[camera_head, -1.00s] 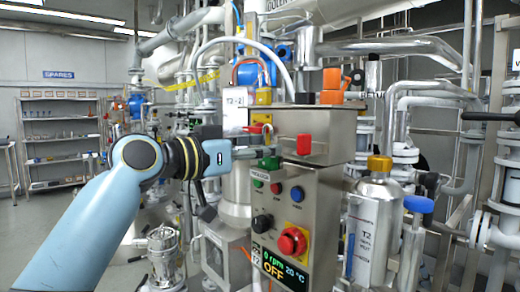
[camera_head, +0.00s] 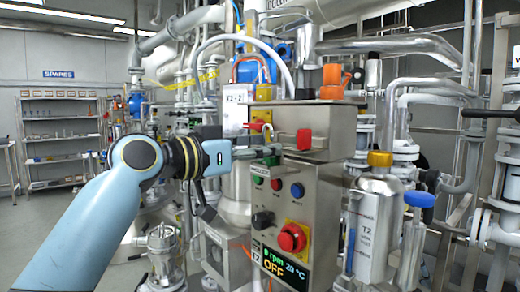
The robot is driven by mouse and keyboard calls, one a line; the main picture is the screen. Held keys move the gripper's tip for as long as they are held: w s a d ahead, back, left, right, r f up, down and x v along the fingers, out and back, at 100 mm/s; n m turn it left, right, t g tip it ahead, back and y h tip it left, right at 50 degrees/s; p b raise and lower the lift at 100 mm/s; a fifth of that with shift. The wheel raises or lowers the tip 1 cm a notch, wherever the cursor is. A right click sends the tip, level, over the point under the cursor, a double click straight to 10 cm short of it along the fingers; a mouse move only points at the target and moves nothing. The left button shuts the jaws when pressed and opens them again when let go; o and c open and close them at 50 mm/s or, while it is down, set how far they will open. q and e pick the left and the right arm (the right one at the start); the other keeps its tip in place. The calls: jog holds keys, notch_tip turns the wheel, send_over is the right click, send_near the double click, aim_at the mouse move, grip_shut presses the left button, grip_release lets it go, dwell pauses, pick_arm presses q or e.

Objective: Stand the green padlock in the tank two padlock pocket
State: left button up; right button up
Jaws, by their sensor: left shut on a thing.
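My left gripper (camera_head: 268,150) reaches in from the left, just in front of the upper left part of the steel control box. It is shut on the green padlock (camera_head: 271,160). Only a small green part shows below the fingers, and a thin curved shackle seems to rise above them. The fingers hide most of the padlock. A red padlock (camera_head: 304,140) stands at the front of the box's top part, right of the gripper. I cannot make out an empty pocket beside it. My right gripper is not in view.
The control box front (camera_head: 290,215) carries buttons, a red knob and a display reading OFF. A steel T2 bottle (camera_head: 377,215) with a yellow cap stands to the right. Pipes crowd the back.

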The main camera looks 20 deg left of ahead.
pick_arm(q)
jog(key=shift+f, duration=0.15)
dwell(0.4)
jog(key=o, duration=1.2)
jog(key=shift+c, duration=0.2)
jog(key=v, duration=1.2)
jog(key=shift+f, duration=0.1)
